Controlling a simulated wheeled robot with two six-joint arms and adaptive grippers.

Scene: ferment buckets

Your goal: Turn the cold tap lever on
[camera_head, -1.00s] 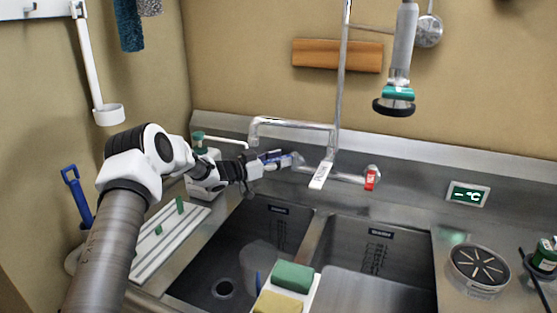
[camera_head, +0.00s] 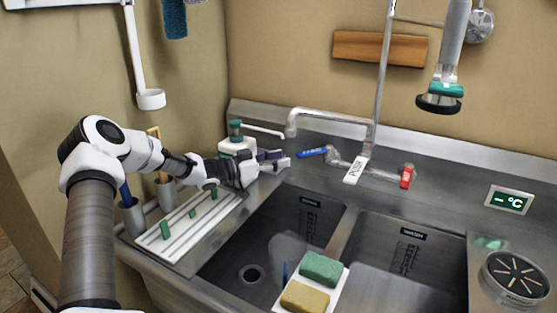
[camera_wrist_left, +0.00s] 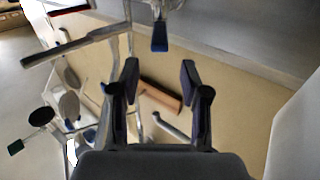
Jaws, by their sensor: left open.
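The cold tap lever (camera_head: 312,153) is blue and sits at the left end of the tap body behind the sinks. It points left, sideways from its valve. In the left wrist view the blue lever (camera_wrist_left: 160,37) lies beyond the fingertips, roughly centred between them. The red lever (camera_head: 406,177) at the right end hangs downward. My left gripper (camera_head: 279,159) is open and empty, left of the blue lever with a small gap. Its two dark fingers (camera_wrist_left: 159,68) are spread in the wrist view. My right gripper is not seen.
A soap bottle with a green pump (camera_head: 237,146) stands close behind my left gripper. The tap spout (camera_head: 330,122) arches above the lever area. A white pegged rack (camera_head: 185,232) lies left of the sinks. Sponges (camera_head: 322,268) rest on the front divider.

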